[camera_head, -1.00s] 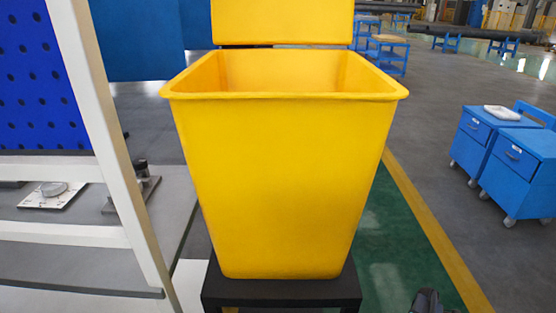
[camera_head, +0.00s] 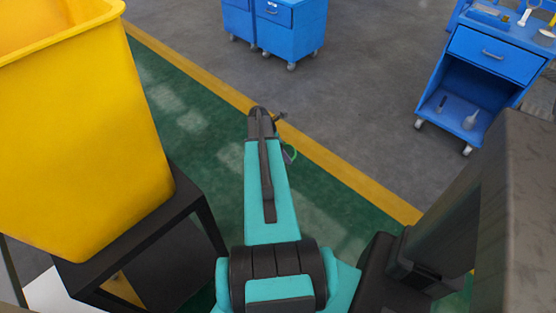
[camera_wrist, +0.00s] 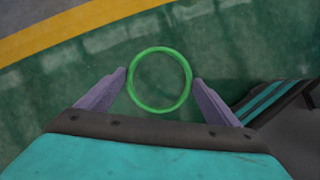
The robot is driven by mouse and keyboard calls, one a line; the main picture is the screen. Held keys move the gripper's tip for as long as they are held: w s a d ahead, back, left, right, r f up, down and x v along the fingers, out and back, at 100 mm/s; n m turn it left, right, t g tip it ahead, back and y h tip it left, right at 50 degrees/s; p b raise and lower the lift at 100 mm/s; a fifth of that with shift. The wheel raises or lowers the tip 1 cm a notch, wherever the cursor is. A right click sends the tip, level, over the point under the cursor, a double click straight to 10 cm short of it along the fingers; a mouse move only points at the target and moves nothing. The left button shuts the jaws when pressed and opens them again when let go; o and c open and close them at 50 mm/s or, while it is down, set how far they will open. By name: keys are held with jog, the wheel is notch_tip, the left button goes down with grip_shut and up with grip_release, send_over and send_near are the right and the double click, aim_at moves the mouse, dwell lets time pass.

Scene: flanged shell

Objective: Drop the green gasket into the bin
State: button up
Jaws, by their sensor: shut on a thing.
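The green gasket (camera_wrist: 132,82) is a thin round ring between the two purple-grey fingers of my gripper (camera_wrist: 160,77) in the wrist view. My gripper is shut on it and holds it over the green floor. In the head view only a small green arc of the gasket (camera_head: 291,153) shows beside my arm, which hides most of it. The yellow bin (camera_head: 85,140) is at the left of the head view, cut off by the frame. My gripper and the gasket are to the right of the bin, apart from it. The bin's inside is barely visible.
The bin stands on a black stand (camera_head: 185,215). Blue wheeled cabinets (camera_head: 292,30) are at the back, and a blue cart (camera_head: 490,85) with items is at the right. A yellow floor line (camera_head: 330,165) borders the green floor. The floor between is clear.

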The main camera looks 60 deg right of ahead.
jog(key=d+r+p, duration=0.3)
jog(key=r+p, duration=0.1)
jog(key=r, duration=1)
jog(key=s+d+r+n+p, duration=0.1)
jog(key=d+r+p, duration=0.25)
jog(key=r, duration=1.05)
jog(key=d+r+p, duration=0.3)
jog(key=r+p, duration=0.2)
jog(key=r, duration=1)
jog(key=s+a+r+p, duration=0.1)
jog(key=r+p, duration=0.3)
jog(key=r, duration=1)
jog(key=s+r+n+p, duration=0.1)
jog(key=s+r+p, duration=0.3)
jog(key=r, duration=1.1)
jog(key=s+a+r+n+t+p, duration=0.1)
jog(key=r+p, duration=0.3)
jog(key=r, duration=1)
jog(key=shift+s+a+r+h, duration=0.25)
jog(key=shift+s+a+h, duration=0.05)
jog(key=shift+s, duration=0.45)
jog(key=shift+s, duration=0.15)
